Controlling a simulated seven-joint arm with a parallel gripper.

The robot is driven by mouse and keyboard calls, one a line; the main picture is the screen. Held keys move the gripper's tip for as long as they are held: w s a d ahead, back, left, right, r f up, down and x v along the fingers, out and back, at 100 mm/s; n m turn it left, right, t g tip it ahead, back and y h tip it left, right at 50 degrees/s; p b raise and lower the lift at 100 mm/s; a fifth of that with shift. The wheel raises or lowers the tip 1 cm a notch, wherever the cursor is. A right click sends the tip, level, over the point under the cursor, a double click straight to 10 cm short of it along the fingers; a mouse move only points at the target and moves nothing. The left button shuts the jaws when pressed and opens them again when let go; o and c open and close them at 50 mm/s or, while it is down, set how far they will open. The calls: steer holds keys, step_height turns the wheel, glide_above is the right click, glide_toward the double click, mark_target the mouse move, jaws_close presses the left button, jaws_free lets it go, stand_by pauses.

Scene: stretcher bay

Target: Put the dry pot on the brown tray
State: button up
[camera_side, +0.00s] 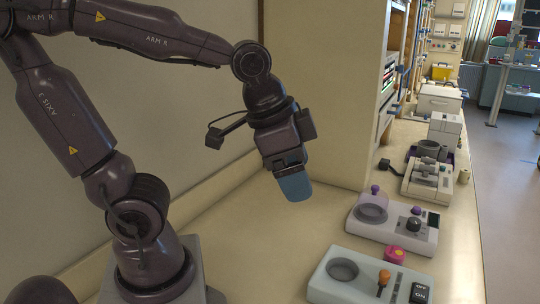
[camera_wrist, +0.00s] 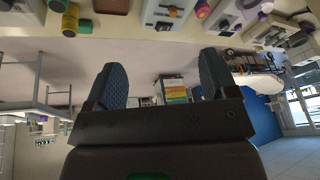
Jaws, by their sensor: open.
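My gripper (camera_side: 293,184) hangs above the bench in the side view, with its blue fingers pointing down and slightly right. In the wrist view, my gripper (camera_wrist: 159,65) has its two blue fingers wide apart with nothing held between them. I cannot pick out a dry pot for certain in either view. The fingers are apart from every object on the bench.
A pale console (camera_side: 328,288) with a round well and orange-topped lever stands at the front. A pink-topped knob (camera_side: 395,254) is behind it, then a console with purple knobs (camera_side: 424,238). More equipment (camera_side: 427,184) lines the bench. The bench left of the consoles is clear.

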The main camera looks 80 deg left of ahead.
steer(key=s+n, duration=0.1)
steer(key=s+a+r+n, duration=0.1)
steer(key=s+a+r+n+t, duration=0.1)
steer(key=shift+s+n, duration=0.3)
stand_by(1.0)
